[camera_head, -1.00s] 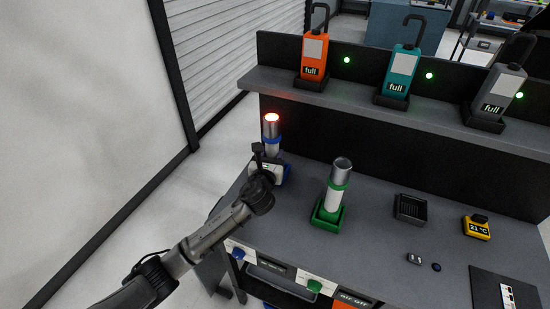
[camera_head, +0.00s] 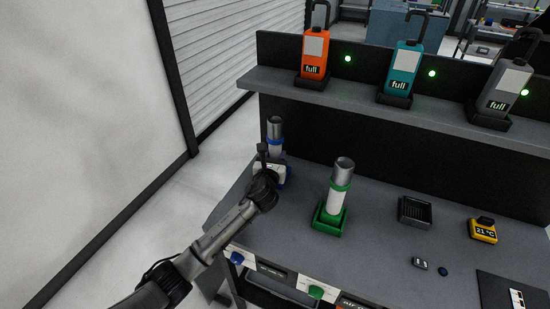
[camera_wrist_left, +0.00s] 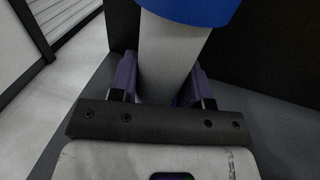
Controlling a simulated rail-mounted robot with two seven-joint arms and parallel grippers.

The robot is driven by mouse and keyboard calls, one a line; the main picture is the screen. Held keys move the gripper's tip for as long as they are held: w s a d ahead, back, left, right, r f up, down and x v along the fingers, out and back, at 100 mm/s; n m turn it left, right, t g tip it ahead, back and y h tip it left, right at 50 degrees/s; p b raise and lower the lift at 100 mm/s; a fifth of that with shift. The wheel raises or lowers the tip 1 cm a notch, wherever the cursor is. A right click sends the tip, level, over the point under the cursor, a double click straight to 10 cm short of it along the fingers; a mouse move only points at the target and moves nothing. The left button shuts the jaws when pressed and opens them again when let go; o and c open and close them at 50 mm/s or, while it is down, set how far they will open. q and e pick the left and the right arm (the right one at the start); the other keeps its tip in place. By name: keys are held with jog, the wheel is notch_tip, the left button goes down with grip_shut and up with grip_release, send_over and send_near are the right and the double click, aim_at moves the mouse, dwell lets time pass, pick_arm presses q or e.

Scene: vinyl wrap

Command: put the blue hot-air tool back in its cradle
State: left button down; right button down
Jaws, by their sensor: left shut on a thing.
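The blue hot-air tool (camera_head: 275,132) stands upright at the left end of the bench, its metal nozzle up and a blue ring below it. My left gripper (camera_head: 271,165) is shut on its pale body, under the blue ring. The left wrist view shows the tool's pale body (camera_wrist_left: 172,55) between the two fingers (camera_wrist_left: 160,82). A bit of blue shows at its foot behind the gripper in the head view; the cradle is mostly hidden, so I cannot tell whether the tool is fully seated. My right gripper is not in view.
A green-ringed hot-air tool (camera_head: 339,188) stands in a green cradle (camera_head: 328,220) to the right. A black tray (camera_head: 414,211) and a yellow 21 °C meter (camera_head: 483,230) lie farther right. Orange (camera_head: 315,55), teal (camera_head: 402,67) and grey (camera_head: 504,87) bottles stand on the shelf above.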

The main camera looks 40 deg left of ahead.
pick_arm(q)
jog(key=c, duration=0.6)
grip_release()
jog(key=shift+w, duration=0.1)
jog(key=shift+r, duration=0.1)
jog(key=shift+s+d, duration=0.15)
jog(key=shift+s, duration=0.25)
jog(key=shift+p+v, duration=1.45)
jog(key=shift+v, duration=4.15)
